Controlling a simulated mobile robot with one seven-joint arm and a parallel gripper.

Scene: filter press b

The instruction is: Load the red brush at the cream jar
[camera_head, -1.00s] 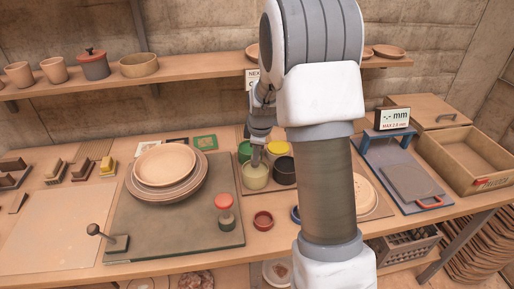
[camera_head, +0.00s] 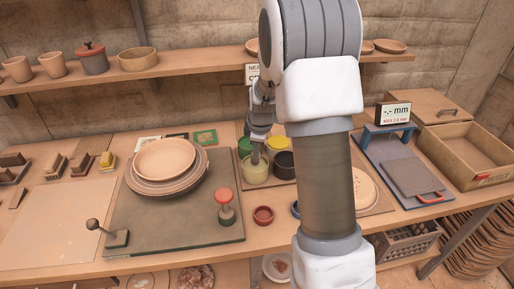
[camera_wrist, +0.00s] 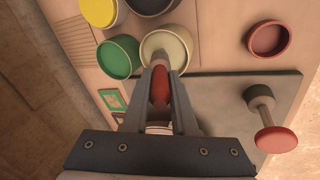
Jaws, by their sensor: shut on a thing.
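My gripper (camera_wrist: 160,82) is shut on the red brush (camera_wrist: 160,88), whose red handle shows between the two fingers in the wrist view. The cream jar (camera_wrist: 166,44) is just beyond the fingertips there. In the head view the cream jar (camera_head: 256,173) stands in the group of colour jars, and my gripper (camera_head: 259,140) points down right above it.
A green jar (camera_wrist: 118,58), a yellow jar (camera_wrist: 100,10) and a dark jar (camera_head: 284,166) crowd the cream jar. A small red dish (camera_head: 263,216) and a red-topped stamp-like piece (camera_head: 223,196) stand in front. Stacked plates (camera_head: 165,162) sit to the left.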

